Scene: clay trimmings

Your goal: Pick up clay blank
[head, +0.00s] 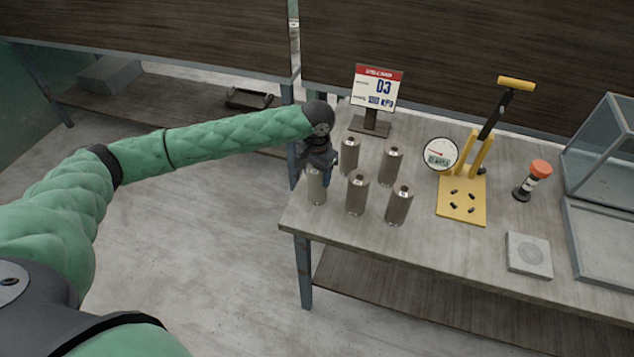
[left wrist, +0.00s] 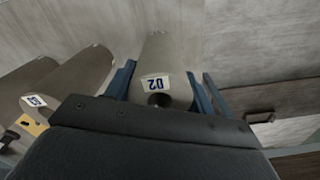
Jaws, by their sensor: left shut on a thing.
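Several grey-brown cylinders, which look like the clay blanks, stand upright on the table. My left gripper (head: 318,170) points down at the left end of the group and is shut on the front-left cylinder (head: 317,190). The others are a back-left one (head: 349,157), a back-right one (head: 390,166), a middle one (head: 357,193) and a front-right one (head: 399,205). My right gripper is not seen.
To the right are a yellow press with a gauge (head: 462,198), an orange-capped bottle (head: 532,181), a square grey plate (head: 528,255) and a glass case (head: 607,150). The table's left edge is close to the held cylinder.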

